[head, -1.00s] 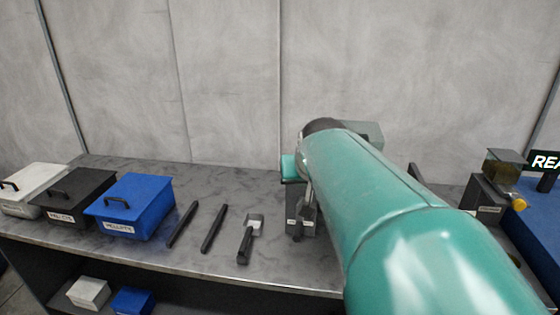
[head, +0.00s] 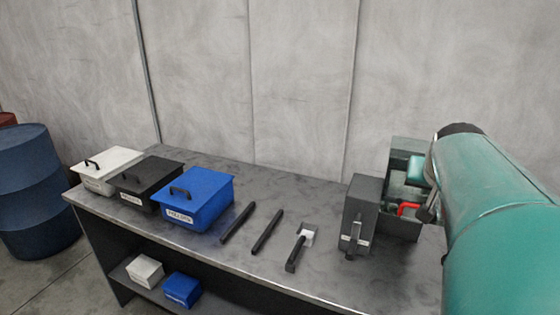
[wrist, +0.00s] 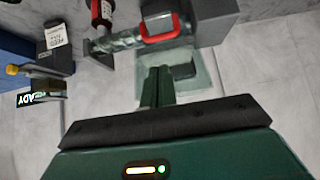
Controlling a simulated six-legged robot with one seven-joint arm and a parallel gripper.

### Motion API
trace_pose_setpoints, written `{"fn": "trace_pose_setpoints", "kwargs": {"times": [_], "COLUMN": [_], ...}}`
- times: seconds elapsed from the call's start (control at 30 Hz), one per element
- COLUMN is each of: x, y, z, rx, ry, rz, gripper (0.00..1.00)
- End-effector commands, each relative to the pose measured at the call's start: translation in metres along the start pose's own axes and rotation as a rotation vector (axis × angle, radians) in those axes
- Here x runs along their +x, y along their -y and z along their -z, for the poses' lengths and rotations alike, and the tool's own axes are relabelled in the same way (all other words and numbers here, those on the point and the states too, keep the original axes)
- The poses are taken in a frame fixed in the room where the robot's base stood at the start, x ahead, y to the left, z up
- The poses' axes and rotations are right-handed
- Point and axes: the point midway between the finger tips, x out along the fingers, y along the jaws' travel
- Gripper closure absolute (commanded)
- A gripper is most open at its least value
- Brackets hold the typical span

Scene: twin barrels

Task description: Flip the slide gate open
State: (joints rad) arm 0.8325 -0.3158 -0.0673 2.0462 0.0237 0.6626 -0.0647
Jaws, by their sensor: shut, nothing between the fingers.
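A dark grey machine (head: 362,212) stands on the bench left of my arm in the head view. A red handle (head: 408,208) shows on its right side. In the wrist view, which is upside down, the red handle (wrist: 160,28) is a loop at the top, beside a grey block and a metal screw-like rod (wrist: 118,41). My gripper (wrist: 160,72) is shut and empty, its fingers just below the red loop in the picture, over a pale translucent box (wrist: 196,78). Contact with any part cannot be told. I cannot make out for certain which part is the slide gate.
White (head: 107,168), black (head: 150,182) and blue (head: 196,198) lidded boxes stand on the bench (head: 290,195). Two dark bars (head: 267,231) and a tool (head: 298,248) lie beside the machine. A blue barrel (head: 38,190) stands at far left. A READY sign (wrist: 42,98) shows in the wrist view.

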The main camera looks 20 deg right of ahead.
Motion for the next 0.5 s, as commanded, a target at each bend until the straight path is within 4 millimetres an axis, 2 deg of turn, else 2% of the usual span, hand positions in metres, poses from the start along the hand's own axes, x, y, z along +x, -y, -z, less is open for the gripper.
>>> {"fn": "trace_pose_setpoints", "kwargs": {"times": [0.17,0.5], "x": [0.011,0.071], "y": [0.001,0.001], "z": [-0.001,-0.001], "rx": [-0.001,-0.002], "ry": [0.002,0.004], "rz": [0.000,0.001], "gripper": [1.00,1.00]}}
